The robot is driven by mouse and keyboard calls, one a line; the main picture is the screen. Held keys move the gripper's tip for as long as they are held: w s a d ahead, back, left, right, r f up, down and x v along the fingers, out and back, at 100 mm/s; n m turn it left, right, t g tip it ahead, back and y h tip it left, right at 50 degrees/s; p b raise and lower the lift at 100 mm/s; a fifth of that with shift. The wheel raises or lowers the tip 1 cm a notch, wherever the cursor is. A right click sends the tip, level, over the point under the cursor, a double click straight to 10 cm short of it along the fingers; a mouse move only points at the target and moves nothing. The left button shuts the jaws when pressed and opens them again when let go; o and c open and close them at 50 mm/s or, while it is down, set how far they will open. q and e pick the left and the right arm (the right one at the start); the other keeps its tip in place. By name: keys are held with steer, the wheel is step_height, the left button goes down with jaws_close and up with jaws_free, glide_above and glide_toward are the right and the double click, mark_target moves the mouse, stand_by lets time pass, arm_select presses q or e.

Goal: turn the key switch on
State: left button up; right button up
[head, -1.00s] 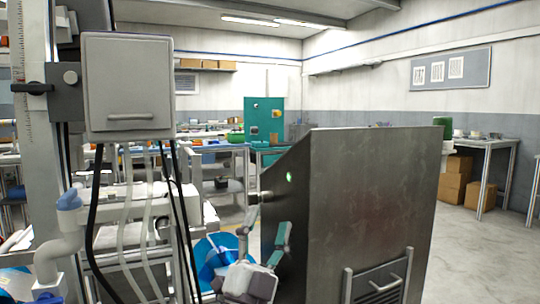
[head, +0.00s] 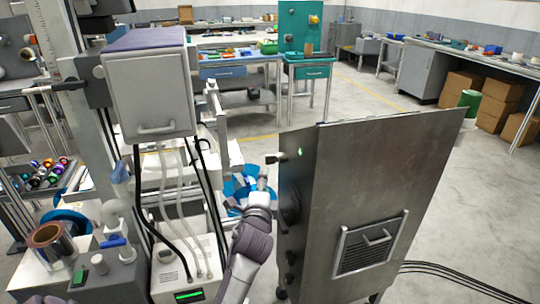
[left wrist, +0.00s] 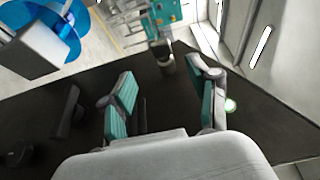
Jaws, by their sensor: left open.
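The metal cabinet (head: 365,180) stands right of centre in the head view. A small metal key switch (head: 272,159) sticks out from its left side near the top, close to a lit green lamp (head: 300,162). My left gripper (head: 263,184) is below the switch; its fingers are hard to make out there. In the left wrist view the left gripper (left wrist: 163,92) is open, teal pads apart, with nothing between them. The switch (left wrist: 166,60) shows beyond the fingertips, apart from them, against the dark panel (left wrist: 185,65). The lamp (left wrist: 230,105) glows beside the right finger. My right gripper is not in view.
Dark knobs (head: 291,195) line the cabinet's side below the switch. A grey hinged box (head: 150,90) on a stand with hanging cables is at the left. A blue reel (head: 238,186) lies behind my arm.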

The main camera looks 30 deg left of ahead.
mark_target(268, 157)
arm_select(q)
steer(key=x, duration=1.2)
steer(key=shift+d, duration=0.1)
jaws_close()
steer(key=r+g+h+p, duration=0.1)
steer(key=g+p, duration=0.1)
steer(key=p, duration=0.7)
steer(key=shift+s+r+n+p, duration=0.1)
steer(key=shift+r+n+p, duration=0.2)
steer(key=shift+n+p, duration=0.1)
steer(key=g+h+p, duration=0.1)
steer(key=g+p, duration=0.1)
steer(key=p, duration=0.4)
steer(key=n+g+h+p, duration=0.1)
steer(key=g+h+p, duration=0.1)
steer(key=p, duration=0.4)
steer(key=shift+f+n, duration=0.3)
steer(key=shift+f, duration=0.05)
steer(key=shift+f+g+h+p, duration=0.2)
steer(key=shift+g+h+p, duration=0.3)
steer(key=shift+p, duration=0.05)
steer(key=shift+f+n+g+h, duration=0.2)
steer(key=shift+n+g+h, duration=0.2)
steer(key=shift+g+h, duration=0.55)
